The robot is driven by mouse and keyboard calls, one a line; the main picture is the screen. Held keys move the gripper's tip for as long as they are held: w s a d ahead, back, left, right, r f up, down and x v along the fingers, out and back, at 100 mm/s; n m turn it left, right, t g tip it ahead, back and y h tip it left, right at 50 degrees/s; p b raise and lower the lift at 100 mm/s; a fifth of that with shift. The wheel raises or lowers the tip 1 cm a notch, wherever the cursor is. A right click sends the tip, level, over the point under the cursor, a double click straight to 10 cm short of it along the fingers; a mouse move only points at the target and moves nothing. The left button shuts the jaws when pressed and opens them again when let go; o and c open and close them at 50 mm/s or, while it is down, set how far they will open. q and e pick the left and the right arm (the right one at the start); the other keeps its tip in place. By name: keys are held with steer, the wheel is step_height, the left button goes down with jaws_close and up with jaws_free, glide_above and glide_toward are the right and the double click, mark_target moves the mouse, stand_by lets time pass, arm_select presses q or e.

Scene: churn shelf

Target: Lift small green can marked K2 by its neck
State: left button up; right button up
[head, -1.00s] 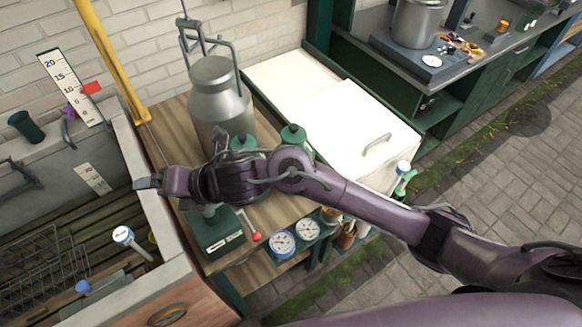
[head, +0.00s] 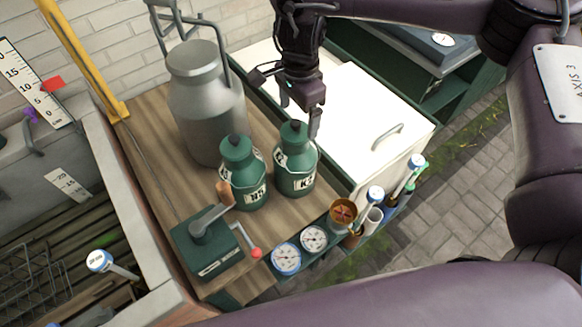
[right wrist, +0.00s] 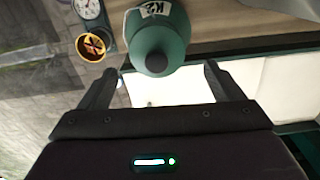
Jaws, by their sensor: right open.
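The small green can marked K2 (head: 295,170) stands upright on the wooden shelf top, to the right of a similar green can (head: 243,178). My right gripper (head: 301,112) is open, pointing down close to K2's dark-capped top. In the right wrist view, K2 (right wrist: 160,28) shows its label and round top just beyond and between the spread fingers of the gripper (right wrist: 158,78). I cannot tell whether a finger touches it. My left gripper is not in view.
A large metal churn (head: 207,110) stands behind the cans. A green box with a crank (head: 207,243) is at front left, with dials (head: 286,259) and a copper-coloured cup (head: 343,212) along the front edge. A white lidded chest (head: 370,130) stands to the right.

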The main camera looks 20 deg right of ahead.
mark_target(295, 132)
steer(key=shift+w+d+f, duration=0.1)
steer(key=shift+w+f, duration=0.05)
steer(key=shift+f, duration=0.25)
steer(key=shift+s+f, duration=0.25)
steer(key=shift+s+a+f+p, duration=0.25)
steer(key=shift+s+f+p, duration=0.15)
steer(key=shift+s+f, duration=0.3)
steer(key=f, duration=0.2)
steer(key=w, duration=0.1)
steer(key=shift+a+f, duration=0.25)
steer(key=shift+f, duration=0.9)
steer(key=c, duration=0.9)
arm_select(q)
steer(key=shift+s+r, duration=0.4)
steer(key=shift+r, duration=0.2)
arm_select(e)
jaws_close()
